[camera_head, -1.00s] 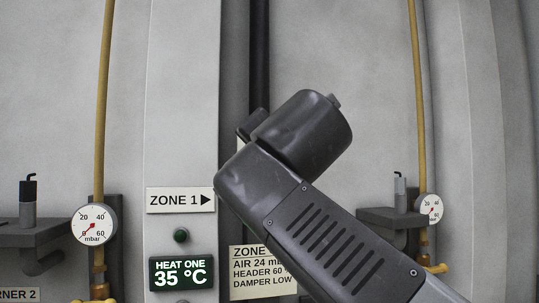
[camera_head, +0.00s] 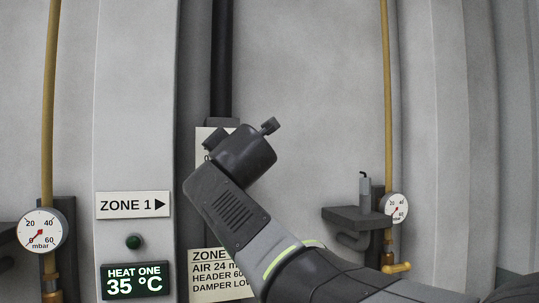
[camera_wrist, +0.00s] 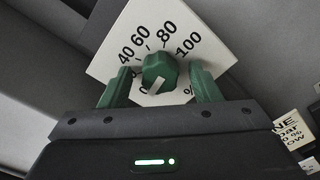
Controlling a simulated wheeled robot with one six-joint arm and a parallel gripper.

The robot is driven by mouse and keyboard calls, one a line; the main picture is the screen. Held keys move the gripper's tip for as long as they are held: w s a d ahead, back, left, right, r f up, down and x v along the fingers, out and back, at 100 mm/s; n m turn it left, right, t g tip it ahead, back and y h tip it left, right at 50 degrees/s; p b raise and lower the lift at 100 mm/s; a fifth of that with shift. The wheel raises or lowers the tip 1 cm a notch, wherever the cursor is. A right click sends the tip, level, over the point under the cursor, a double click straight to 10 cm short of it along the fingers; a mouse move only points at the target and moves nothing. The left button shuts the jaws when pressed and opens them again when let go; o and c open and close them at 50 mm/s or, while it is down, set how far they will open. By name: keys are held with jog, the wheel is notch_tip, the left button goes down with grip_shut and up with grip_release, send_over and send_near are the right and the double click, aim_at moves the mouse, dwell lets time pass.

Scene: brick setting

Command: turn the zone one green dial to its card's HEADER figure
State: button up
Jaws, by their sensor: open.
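The green dial (camera_wrist: 158,70) sits on a white scale plate (camera_wrist: 205,42) marked from 0 to 100 with a % sign. Its pale pointer mark aims at lower left, near the 0. My gripper (camera_wrist: 160,80) is open, with one green finger on each side of the dial and gaps showing between them and it. In the head view the plate (camera_head: 201,142) is mostly hidden behind my wrist.
A ZONE 1 sign (camera_head: 133,205), a green lamp (camera_head: 133,242) and a HEAT ONE 35 °C display (camera_head: 137,281) are to the left. Gauges on yellow pipes stand at left (camera_head: 40,231) and right (camera_head: 396,208). A bracket (camera_head: 352,217) juts out at right.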

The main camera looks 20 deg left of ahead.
jog(key=shift+c, duration=0.5)
jog(key=c, duration=0.9)
jog(key=shift+m, duration=0.3)
jog(key=m+b, duration=0.9)
jog(key=m, duration=1.4)
